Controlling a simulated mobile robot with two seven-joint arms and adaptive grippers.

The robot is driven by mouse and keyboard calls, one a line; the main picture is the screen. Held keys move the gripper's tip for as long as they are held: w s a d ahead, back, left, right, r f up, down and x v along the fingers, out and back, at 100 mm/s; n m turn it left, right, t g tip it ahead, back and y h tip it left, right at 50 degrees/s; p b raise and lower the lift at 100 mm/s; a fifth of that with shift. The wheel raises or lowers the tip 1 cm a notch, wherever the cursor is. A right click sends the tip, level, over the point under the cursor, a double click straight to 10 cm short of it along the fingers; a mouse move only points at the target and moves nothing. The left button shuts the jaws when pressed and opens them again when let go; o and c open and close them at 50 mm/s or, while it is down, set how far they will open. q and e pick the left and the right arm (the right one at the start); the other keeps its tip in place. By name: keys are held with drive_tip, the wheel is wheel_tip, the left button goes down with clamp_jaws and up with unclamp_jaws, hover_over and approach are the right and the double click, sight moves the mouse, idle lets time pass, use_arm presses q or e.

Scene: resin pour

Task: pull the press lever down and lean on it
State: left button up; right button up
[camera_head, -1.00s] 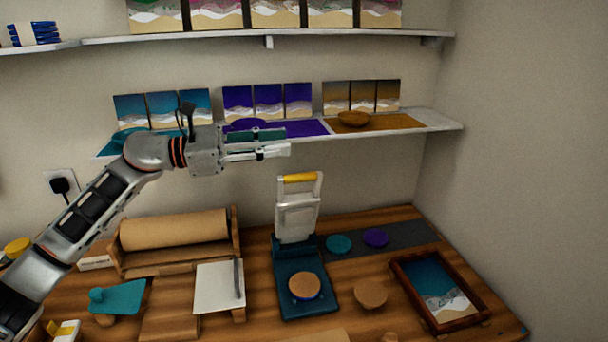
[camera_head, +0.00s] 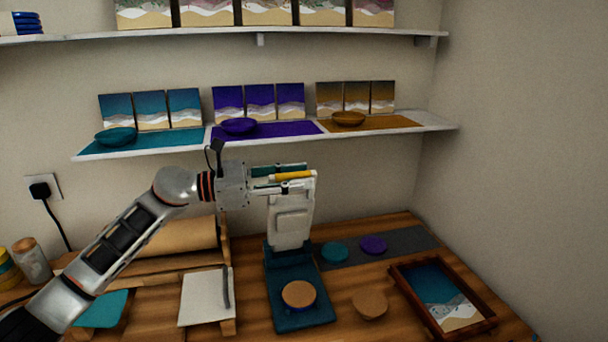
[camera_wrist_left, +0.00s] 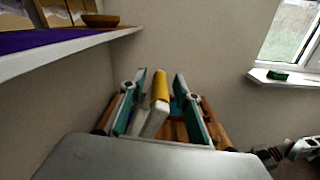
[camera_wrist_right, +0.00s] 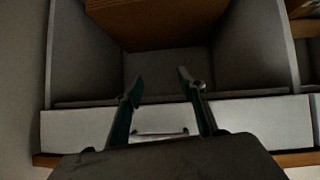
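The press has a dark teal base (camera_head: 303,318), a white upright lever frame (camera_head: 291,222) and a yellow grip bar (camera_head: 294,175) across its top. A round tan-topped piece (camera_head: 299,293) sits on the base. My left gripper (camera_head: 283,178) is at the yellow bar, coming from the left. In the left wrist view the yellow bar (camera_wrist_left: 160,86) stands between the two teal-padded fingers (camera_wrist_left: 157,103), with gaps on both sides, so the gripper is open around it. My right gripper (camera_wrist_right: 160,92) is open and empty; it is out of the head view.
A shelf (camera_head: 446,123) with bowls and pictures runs close behind the left gripper. On the table are a framed picture (camera_head: 440,297), a tan round piece (camera_head: 369,304), and a white sheet (camera_head: 205,297). The right wrist view shows a grey open compartment (camera_wrist_right: 240,60).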

use_arm(q)
drive_tip(key=shift+x, duration=0.85)
use_arm(e)
drive_tip(key=shift+s, duration=0.1)
use_arm(q)
drive_tip(key=shift+f, duration=0.1)
clamp_jaws()
